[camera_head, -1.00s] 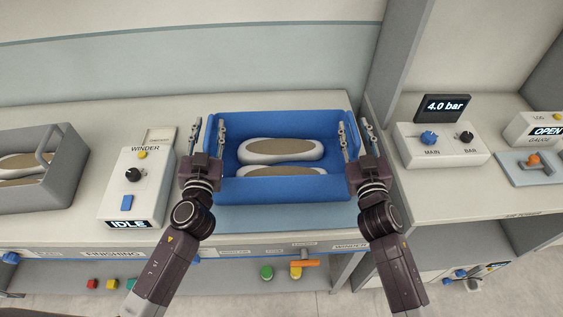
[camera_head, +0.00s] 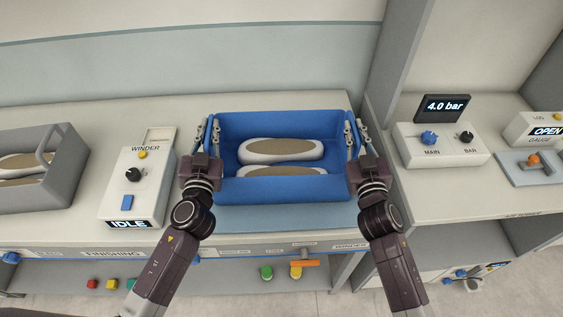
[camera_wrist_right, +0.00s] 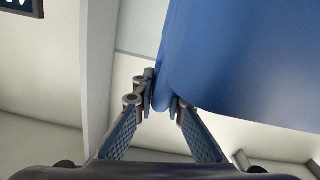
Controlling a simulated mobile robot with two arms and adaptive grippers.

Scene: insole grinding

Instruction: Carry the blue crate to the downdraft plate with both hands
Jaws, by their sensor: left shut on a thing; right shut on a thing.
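The blue crate (camera_head: 282,190) sits at the middle of the bench in the head view, with two insoles (camera_head: 281,151) inside it. A blue-grey plate (camera_head: 280,218) shows under and in front of the crate; I cannot tell if the crate touches it. My left gripper (camera_head: 208,137) is shut on the crate's left wall. My right gripper (camera_head: 355,138) is shut on its right wall. In the right wrist view, the right fingers (camera_wrist_right: 163,103) close on the edge of the blue wall (camera_wrist_right: 225,60).
A grey crate (camera_head: 62,175) with insoles stands at the far left. The winder box (camera_head: 137,187), reading IDLE, is left of my left gripper. A regulator box (camera_head: 440,145) with a 4.0 bar display (camera_head: 444,107) stands at the right, beyond a grey partition (camera_head: 398,50).

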